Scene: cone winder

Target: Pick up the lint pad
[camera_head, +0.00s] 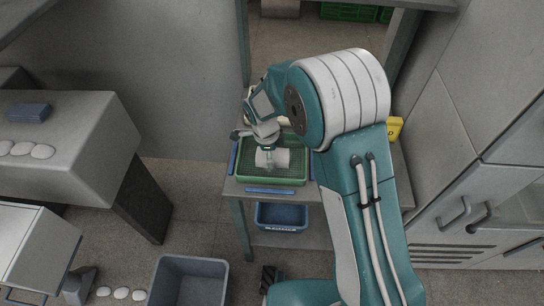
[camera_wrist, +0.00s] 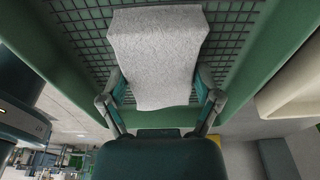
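The lint pad (camera_wrist: 156,58) is a pale grey, fibrous block. In the wrist view it lies between the two fingers of my gripper (camera_wrist: 160,88), which press close against its left and right sides. In the head view the lint pad (camera_head: 272,159) shows below my gripper (camera_head: 267,146), inside the green tray (camera_head: 271,181). The tray's dark mesh floor also shows behind the pad in the wrist view (camera_wrist: 85,35). Whether the pad rests on the mesh or is just above it, I cannot tell.
The tray stands on a grey table (camera_head: 236,187) with blue strips around it. A blue bin (camera_head: 282,216) sits on the shelf below. A yellow object (camera_head: 394,129) is at the table's right, and grey cabinets (camera_head: 450,200) flank it. A grey bin (camera_head: 190,282) stands on the floor.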

